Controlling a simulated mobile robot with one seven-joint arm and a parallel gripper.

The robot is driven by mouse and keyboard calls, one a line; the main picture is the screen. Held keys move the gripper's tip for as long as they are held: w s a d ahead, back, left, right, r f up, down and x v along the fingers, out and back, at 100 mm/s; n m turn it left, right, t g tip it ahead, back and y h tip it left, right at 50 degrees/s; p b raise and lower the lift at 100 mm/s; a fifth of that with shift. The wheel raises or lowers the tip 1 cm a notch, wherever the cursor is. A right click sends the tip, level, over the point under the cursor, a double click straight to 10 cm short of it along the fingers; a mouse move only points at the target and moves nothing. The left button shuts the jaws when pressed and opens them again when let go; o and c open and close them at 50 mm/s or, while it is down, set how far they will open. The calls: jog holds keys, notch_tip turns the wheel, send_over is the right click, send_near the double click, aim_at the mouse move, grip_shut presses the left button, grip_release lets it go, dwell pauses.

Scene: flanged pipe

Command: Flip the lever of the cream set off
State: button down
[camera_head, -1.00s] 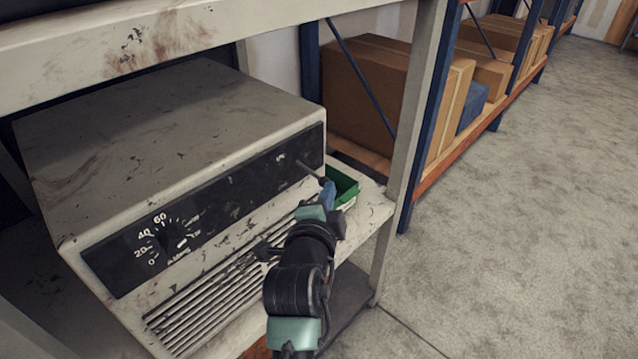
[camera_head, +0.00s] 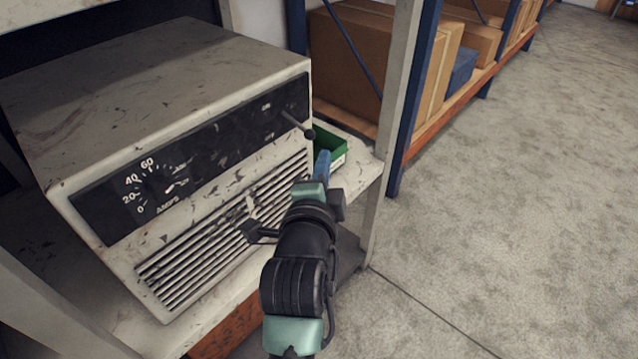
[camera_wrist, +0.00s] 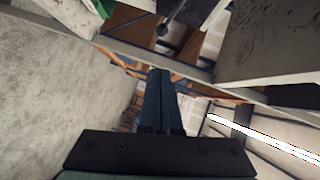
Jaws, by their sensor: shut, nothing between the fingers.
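The cream set (camera_head: 150,95) is a scuffed cream box on a shelf, with a black front panel and an amps dial (camera_head: 160,185). Its lever (camera_head: 296,123) is a thin dark rod with a round knob, at the right end of the panel. The rod sticks out and slants down to the right in the head view. The lever also shows at the top of the wrist view (camera_wrist: 170,20). My gripper (camera_head: 323,156) has blue fingers, shut and empty, just below and right of the knob in the head view, with a visible gap. The fingers (camera_wrist: 160,78) point toward the lever side in the wrist view.
A green bin (camera_head: 330,147) stands on the shelf right of the set, behind my fingertips. A cream shelf post (camera_head: 385,130) rises to the right. Cardboard boxes (camera_head: 345,65) fill a blue and orange rack behind. The floor at right is clear.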

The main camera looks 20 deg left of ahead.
jog(key=shift+v, duration=2.65)
jog(key=shift+s+r, duration=0.1)
jog(key=shift+r, duration=0.05)
jog(key=shift+a, duration=0.1)
